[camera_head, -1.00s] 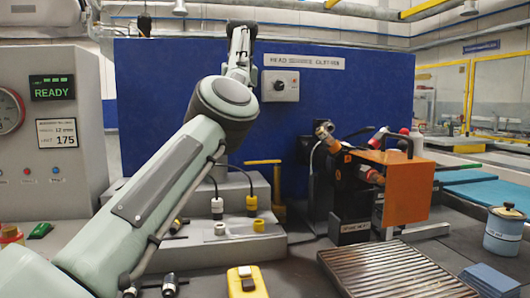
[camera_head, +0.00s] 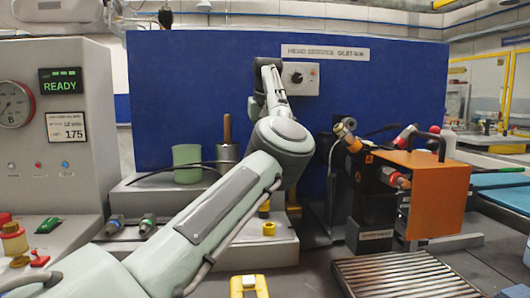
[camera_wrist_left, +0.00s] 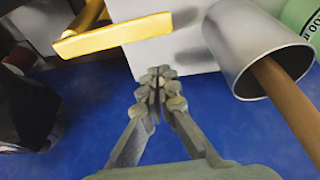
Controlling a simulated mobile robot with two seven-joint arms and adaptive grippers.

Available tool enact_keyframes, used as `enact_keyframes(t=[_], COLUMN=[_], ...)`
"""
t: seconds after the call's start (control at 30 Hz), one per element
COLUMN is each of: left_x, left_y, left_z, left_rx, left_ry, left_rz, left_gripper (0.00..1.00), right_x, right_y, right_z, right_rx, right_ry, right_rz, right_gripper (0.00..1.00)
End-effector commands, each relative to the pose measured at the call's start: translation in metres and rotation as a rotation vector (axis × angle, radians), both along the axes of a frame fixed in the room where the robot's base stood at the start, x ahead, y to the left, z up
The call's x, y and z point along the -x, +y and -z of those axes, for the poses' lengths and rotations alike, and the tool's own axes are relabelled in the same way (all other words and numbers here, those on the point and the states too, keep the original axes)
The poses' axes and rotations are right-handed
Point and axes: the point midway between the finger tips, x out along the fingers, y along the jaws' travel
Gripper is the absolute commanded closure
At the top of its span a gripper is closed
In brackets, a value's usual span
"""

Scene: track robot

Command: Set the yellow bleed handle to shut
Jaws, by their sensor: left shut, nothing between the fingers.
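The yellow bleed handle (camera_wrist_left: 115,36) shows at the upper left of the left wrist view as a flat yellow bar with a bent part going up out of the picture. In the head view my left arm hides most or all of it. My left gripper (camera_wrist_left: 158,82) is shut and empty. Its fingertips are in the middle of the wrist view, below and right of the bar in the picture, with a visible gap between them. In the head view the gripper is hidden behind my arm. My right gripper is in neither view.
A metal cup (camera_wrist_left: 238,45) with a wooden stick (camera_wrist_left: 285,95) stands close to the gripper, beside a green cylinder (camera_head: 187,163). A blue panel (camera_head: 200,90) rises behind. An orange box (camera_head: 440,198) and a metal grate (camera_head: 390,275) are at the right.

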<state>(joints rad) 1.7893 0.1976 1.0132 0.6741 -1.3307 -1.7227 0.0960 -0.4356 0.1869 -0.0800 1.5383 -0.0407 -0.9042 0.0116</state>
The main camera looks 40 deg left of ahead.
Motion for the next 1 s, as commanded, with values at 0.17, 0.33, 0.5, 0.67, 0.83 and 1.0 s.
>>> enact_keyframes(t=[0.17,0.33,0.5,0.67,0.83,1.0], left_x=[0.009,0.016,0.019,0.019,0.019,0.016], left_y=[-0.019,-0.028,-0.031,-0.031,-0.030,-0.029], left_z=[-0.004,-0.004,-0.003,-0.003,-0.004,-0.005], left_rx=[0.000,-0.001,-0.001,0.000,-0.001,-0.002], left_ry=[-0.005,-0.003,-0.002,-0.001,-0.002,-0.004], left_rz=[0.001,0.003,0.003,0.003,0.003,0.009], left_gripper=[1.00,1.00,1.00,1.00,1.00,1.00], right_x=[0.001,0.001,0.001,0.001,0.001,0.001], right_y=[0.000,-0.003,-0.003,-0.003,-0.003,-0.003], right_z=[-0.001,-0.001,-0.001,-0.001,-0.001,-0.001], right_rx=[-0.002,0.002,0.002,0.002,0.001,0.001], right_ry=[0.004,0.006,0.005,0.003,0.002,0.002], right_rz=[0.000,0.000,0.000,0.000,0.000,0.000], right_gripper=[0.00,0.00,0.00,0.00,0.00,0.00])
